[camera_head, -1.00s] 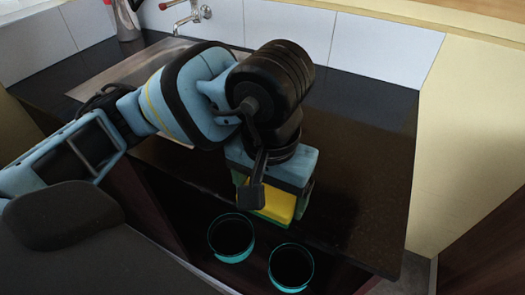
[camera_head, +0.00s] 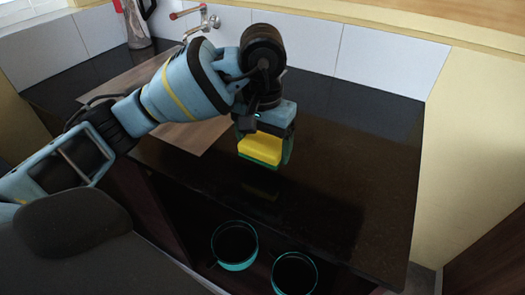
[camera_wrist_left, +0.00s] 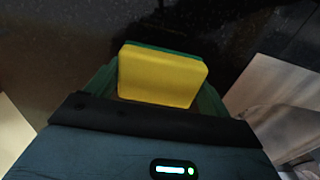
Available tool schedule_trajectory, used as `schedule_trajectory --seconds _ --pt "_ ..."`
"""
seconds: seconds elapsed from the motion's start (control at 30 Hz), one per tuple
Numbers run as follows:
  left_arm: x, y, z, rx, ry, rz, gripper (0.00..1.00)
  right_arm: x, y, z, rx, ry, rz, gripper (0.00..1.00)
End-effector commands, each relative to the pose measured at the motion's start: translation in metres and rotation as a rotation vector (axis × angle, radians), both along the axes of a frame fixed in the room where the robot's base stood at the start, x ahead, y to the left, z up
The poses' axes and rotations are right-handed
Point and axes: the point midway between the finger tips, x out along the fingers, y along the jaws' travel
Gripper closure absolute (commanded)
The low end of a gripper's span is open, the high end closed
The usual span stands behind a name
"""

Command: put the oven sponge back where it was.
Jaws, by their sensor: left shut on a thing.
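The oven sponge (camera_head: 261,148) is yellow with a dark green layer. My left gripper (camera_head: 264,156) is shut on it, over the black countertop (camera_head: 370,165). In the left wrist view the sponge (camera_wrist_left: 162,75) sits between the two green fingers of my left gripper (camera_wrist_left: 155,85), with its yellow face toward the camera. A faint yellow reflection shows on the counter just below the sponge in the head view. I cannot tell whether the sponge touches the counter. My right gripper is not in view.
Two dark cups with teal rims, one on the left (camera_head: 234,262) and one on the right (camera_head: 294,285), are below the counter's front edge. A brown board (camera_head: 190,138) lies on the counter to the left. A kettle (camera_head: 137,22) and a tap (camera_head: 208,20) are at the back. The counter's right side is clear.

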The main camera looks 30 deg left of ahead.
Motion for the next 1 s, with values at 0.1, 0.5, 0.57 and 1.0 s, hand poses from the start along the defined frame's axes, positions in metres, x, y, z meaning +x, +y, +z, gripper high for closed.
schedule_trajectory --seconds 0.1,0.5,0.57,1.0 --pt "0.001 0.000 0.000 -0.001 -0.001 0.000 0.40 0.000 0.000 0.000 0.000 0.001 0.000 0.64" --pt "0.006 0.006 -0.033 -0.001 0.000 -0.001 0.40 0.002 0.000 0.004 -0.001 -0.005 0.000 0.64" --pt "0.007 0.006 -0.036 0.000 -0.001 -0.001 0.40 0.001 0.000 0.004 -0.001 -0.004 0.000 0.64" --pt "0.007 0.005 -0.040 -0.001 -0.001 -0.001 0.11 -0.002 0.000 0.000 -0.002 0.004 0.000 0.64"
